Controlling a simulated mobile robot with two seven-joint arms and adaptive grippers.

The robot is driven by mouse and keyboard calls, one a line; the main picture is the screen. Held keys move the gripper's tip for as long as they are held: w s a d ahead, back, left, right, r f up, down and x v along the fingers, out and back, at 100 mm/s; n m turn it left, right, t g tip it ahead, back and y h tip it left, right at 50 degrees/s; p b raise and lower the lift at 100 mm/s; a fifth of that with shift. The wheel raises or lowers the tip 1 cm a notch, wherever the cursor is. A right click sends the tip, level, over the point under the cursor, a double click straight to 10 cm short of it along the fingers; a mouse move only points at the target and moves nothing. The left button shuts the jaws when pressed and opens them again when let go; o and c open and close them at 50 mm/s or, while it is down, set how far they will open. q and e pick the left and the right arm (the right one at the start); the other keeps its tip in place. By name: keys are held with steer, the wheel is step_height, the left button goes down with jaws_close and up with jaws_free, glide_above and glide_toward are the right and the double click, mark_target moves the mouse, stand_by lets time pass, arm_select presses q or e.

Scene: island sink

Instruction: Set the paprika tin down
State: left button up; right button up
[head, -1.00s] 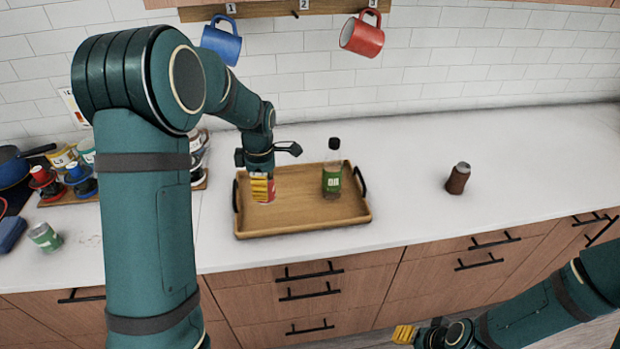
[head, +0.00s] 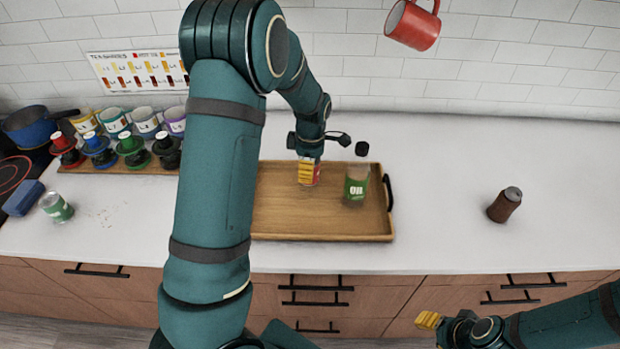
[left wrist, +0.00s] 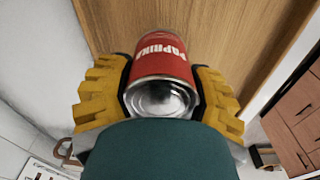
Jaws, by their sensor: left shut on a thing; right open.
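The red paprika tin (left wrist: 160,60) is between the yellow fingers of my left gripper (left wrist: 162,95), which is shut on it. My right gripper (head: 428,320) is open, low at the front, away from the counter items.
A brown shaker (head: 505,204) stands further right. Counter between tray and shaker is clear.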

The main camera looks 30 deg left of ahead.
arm_select(q)
steer(key=shift+f, duration=1.9)
steer(key=shift+f, duration=0.1)
steer(key=o, duration=1.2)
steer(key=shift+o, duration=0.2)
steer(key=r, duration=0.8)
steer(key=r+p, duration=0.1)
steer(key=r, duration=0.3)
steer(key=shift+w+d+r, duration=0.1)
steer(key=shift+w+d, duration=0.05)
steer(key=shift+d, duration=0.1)
